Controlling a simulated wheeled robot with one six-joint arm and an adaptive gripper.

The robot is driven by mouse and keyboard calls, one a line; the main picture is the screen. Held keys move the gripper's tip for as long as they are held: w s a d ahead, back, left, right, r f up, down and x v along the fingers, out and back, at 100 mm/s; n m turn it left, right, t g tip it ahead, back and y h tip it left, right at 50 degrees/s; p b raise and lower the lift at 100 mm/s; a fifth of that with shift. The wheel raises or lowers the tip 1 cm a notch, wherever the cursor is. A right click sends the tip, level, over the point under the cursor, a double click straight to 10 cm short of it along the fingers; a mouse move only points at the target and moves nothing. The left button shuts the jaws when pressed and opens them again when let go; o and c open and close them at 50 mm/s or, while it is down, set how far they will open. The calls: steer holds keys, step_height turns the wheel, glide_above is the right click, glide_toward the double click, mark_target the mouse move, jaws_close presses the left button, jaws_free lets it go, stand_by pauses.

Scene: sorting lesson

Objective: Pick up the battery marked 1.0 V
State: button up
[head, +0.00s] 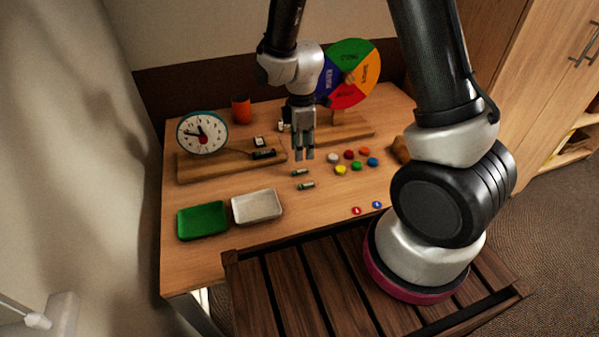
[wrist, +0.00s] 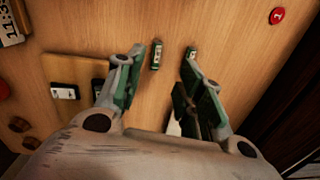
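Two small green-and-white batteries lie on the wooden table, one slightly farther back (head: 300,173) and one nearer the front (head: 306,185). In the wrist view, one battery (wrist: 156,55) shows in the gap between my fingers. The other battery (wrist: 190,52) shows just beyond the right fingertip, which may cover part of it. Their voltage markings are too small to read. My gripper (head: 303,157) points down above the table, behind the batteries in the head view. In the wrist view its fingers (wrist: 163,62) are spread apart with nothing held between them.
A green tray (head: 203,236) and a white tray (head: 279,217) stand at the front left. Several coloured discs (head: 341,170) lie right of the batteries. A clock (head: 202,118) on a wooden board and a colour wheel (head: 365,68) stand behind. An orange cup (head: 241,111) is at the back.

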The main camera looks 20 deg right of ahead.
mark_target(299, 170)
steer(key=shift+w+a+n, duration=0.1)
steer(key=shift+w+n, duration=0.2)
steer(key=shift+n, duration=0.2)
steer(key=shift+f, duration=0.15)
steer(key=f, duration=0.7)
steer(key=shift+s+a+f, duration=0.15)
steer(key=shift+a+f, duration=0.1)
steer(key=shift+f, duration=0.05)
steer(key=shift+c, duration=0.3)
jaws_close()
